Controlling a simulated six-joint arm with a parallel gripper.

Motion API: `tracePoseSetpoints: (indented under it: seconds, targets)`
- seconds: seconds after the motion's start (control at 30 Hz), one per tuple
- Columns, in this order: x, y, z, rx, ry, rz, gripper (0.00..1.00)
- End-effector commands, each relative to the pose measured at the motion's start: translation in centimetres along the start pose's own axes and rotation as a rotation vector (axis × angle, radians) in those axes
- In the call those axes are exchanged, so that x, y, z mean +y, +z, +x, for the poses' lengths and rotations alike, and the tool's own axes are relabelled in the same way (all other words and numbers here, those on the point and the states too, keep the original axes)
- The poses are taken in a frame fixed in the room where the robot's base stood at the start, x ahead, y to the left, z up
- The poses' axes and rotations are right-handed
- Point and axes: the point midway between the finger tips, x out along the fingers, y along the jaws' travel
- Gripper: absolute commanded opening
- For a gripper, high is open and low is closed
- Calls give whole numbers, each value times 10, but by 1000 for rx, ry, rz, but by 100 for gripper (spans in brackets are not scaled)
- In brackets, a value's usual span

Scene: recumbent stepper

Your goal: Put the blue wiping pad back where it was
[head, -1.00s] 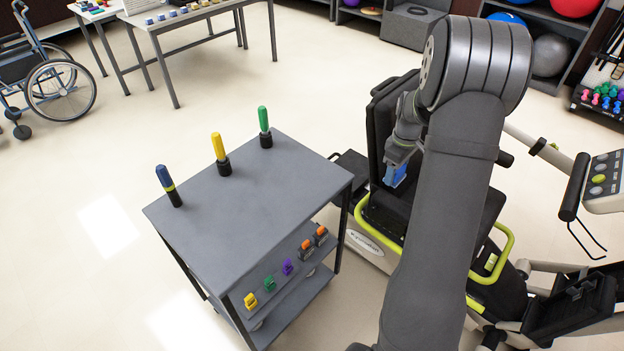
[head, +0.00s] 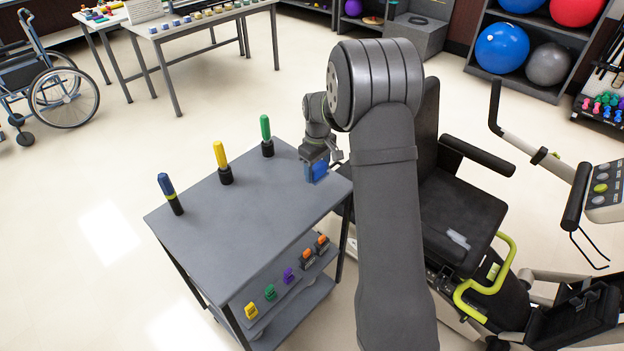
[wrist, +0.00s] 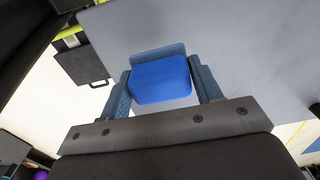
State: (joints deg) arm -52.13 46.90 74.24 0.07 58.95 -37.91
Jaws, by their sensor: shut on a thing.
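The blue wiping pad (head: 319,172) is held in my gripper (head: 317,165), at the back right part of the grey cart top (head: 240,225). In the wrist view the pad (wrist: 160,80) sits between the two fingers of my gripper (wrist: 162,90), one on either side, with a grey-blue strip along its far edge. The cart top (wrist: 240,40) shows beyond it. I cannot tell whether the pad touches the cart top or is slightly above it.
The stepper's black seat (head: 455,220) is right of my arm. The cart's middle is clear.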

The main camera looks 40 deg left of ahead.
Motion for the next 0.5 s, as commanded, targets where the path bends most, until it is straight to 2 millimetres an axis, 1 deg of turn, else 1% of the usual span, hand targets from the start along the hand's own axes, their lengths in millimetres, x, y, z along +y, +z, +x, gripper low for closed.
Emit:
tracePoseSetpoints:
  seconds: [0.03,0.1,0.27,0.5]
  targets:
    - [-3,-7,4,0,0,-1,37]
    - [-5,-13,8,0,0,-1,37]
    - [-6,-16,15,-1,0,1,37]
    - [-6,-16,48,1,0,1,37]
